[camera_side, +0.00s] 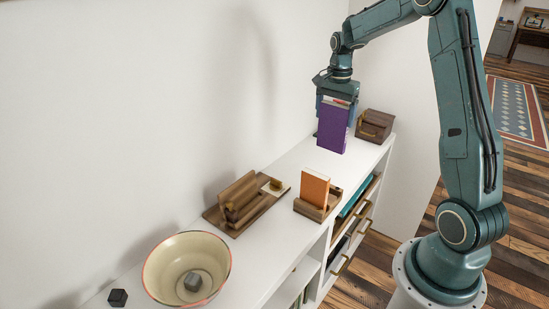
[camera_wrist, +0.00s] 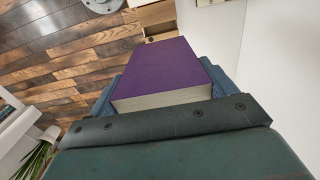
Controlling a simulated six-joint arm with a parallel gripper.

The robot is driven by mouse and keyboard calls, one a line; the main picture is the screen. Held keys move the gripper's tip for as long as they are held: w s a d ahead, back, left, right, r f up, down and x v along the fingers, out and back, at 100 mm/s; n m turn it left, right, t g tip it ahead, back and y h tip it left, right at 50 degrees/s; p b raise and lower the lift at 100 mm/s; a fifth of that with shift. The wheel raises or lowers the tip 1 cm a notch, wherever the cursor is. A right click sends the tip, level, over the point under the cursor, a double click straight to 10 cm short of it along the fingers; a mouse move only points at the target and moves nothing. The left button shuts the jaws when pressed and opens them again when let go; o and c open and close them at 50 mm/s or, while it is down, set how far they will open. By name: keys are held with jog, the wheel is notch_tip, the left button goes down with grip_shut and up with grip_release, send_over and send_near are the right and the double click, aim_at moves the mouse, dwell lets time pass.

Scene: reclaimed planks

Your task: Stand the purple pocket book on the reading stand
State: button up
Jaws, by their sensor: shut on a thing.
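The purple pocket book (camera_side: 333,127) hangs upright below my gripper (camera_side: 337,98) over the far end of the white shelf top. My gripper is shut on its upper part. I cannot tell whether its lower edge touches the shelf. In the wrist view the purple book (camera_wrist: 168,68) shows its purple cover and pale page edges between the blue-grey fingers. A brown wooden stand (camera_side: 238,197) with a leaning back and a flat base, apparently the reading stand, sits nearer the camera by the wall. No book rests on it.
An orange book (camera_side: 314,188) stands in a small wooden holder (camera_side: 318,212) near the shelf's front edge. A wooden box (camera_side: 375,126) stands right behind the purple book. A cream bowl (camera_side: 160,270) holding a grey lump and a dark cube (camera_side: 117,297) are at the near end.

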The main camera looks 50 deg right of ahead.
dwell(0.3)
jog(key=w+a+f+n, duration=0.4)
jog(key=w+a+n, duration=0.4)
jog(key=a, duration=0.3)
jog(key=w+a+f+n+g, duration=0.1)
jog(key=w+a+f+n, duration=0.3)
jog(key=w+a+n, duration=0.5)
jog(key=shift+a+f+n, duration=0.2)
jog(key=shift+a+n, duration=0.3)
jog(key=shift+a, duration=0.6)
jog(key=shift+f, duration=0.15)
notch_tip(320, 180, down, 8)
jog(key=shift+s, duration=0.35)
jog(key=shift+f, duration=0.15)
jog(key=o, duration=0.9)
jog(key=shift+o, duration=0.2)
